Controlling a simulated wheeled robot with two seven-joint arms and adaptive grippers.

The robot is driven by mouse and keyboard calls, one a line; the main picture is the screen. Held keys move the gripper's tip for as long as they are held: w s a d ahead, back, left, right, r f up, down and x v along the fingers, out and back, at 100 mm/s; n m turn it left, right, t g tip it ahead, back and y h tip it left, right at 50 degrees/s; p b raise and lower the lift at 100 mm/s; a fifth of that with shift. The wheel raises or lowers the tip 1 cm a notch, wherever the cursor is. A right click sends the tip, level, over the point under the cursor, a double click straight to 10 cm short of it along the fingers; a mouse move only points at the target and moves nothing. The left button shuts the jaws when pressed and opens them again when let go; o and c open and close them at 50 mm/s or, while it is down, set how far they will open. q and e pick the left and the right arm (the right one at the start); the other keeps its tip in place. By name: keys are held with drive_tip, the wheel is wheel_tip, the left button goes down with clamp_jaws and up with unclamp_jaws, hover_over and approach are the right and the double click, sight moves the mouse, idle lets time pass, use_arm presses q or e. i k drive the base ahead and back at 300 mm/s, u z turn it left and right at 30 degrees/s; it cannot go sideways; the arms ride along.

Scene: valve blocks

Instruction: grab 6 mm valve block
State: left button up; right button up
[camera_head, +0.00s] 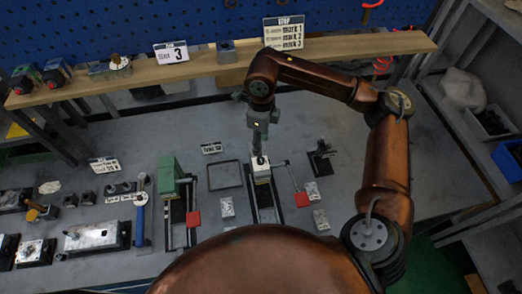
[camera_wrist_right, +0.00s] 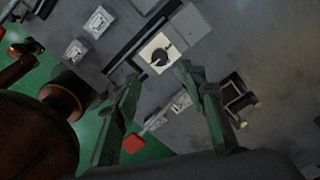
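A white block (camera_head: 261,170) stands on a dark rail-like fixture on the grey table, directly below my right gripper (camera_head: 258,153). In the right wrist view, the white block (camera_wrist_right: 152,46) shows a square top with a dark round part in its middle. My right gripper (camera_wrist_right: 158,74) points down with its two green fingers spread apart and nothing between them. The block lies just beyond the fingertips; whether they touch it I cannot tell. No 6 mm marking is readable. My left gripper is not in view.
A lever with a red pad (camera_head: 302,199) sits right of the block. A green fixture (camera_head: 168,176) stands left, beside a blue-handled wrench (camera_head: 140,218). A black stand (camera_head: 321,160) is at right. A wooden shelf (camera_head: 212,67) with small parts runs behind.

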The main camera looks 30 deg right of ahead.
sight(321, 220)
drive_tip(key=k, duration=2)
